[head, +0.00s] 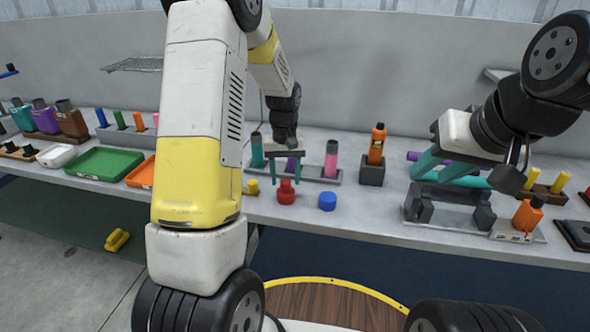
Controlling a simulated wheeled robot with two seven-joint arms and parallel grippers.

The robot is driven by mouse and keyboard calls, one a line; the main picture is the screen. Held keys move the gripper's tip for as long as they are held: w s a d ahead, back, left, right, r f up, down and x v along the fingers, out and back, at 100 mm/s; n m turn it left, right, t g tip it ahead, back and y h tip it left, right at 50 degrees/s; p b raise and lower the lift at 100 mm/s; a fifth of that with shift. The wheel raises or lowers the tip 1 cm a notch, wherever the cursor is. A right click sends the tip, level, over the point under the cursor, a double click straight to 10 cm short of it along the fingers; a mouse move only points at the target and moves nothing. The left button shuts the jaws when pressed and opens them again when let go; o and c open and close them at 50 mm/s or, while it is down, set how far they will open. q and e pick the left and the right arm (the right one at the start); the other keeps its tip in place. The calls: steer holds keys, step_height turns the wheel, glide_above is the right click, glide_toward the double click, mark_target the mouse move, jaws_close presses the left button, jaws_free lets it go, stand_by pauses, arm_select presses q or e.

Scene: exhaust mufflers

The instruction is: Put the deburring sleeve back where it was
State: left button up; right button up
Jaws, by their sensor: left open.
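Several coloured sleeves stand in a grey rack (315,175) at the middle of the bench: a teal one (257,152), a purple one (292,165) and a pink one (331,160). I cannot tell which is the deburring sleeve. My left gripper (286,180) points down with its teal fingers apart, in line with the purple sleeve, which shows between them. Whether it is around the sleeve or in front of it is unclear. My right gripper (430,178) has its teal fingers apart above a grey cradle (447,212), with a purple bar (456,165) behind.
A red knobbed piece (286,193) and a blue cap (327,201) stand near the front edge. An orange bottle (377,145) stands in a dark holder. Green (104,163) and white (56,156) trays lie left. A yellow piece (117,240) is on the floor.

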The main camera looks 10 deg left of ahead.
mark_target(285, 181)
arm_select(q)
step_height(285, 181, up, 10)
steer(key=s+r+m+t+h, duration=0.1)
steer(key=s+r+t, duration=0.2)
steer(key=s+r, duration=0.7)
steer(key=s+d+r+m+t+h, duration=0.1)
steer(key=s+d+r+m+t, duration=0.1)
steer(key=s, duration=1.2)
steer(key=shift+r+t, duration=0.5)
steer(key=shift+t, duration=0.1)
steer(key=shift+s, duration=0.1)
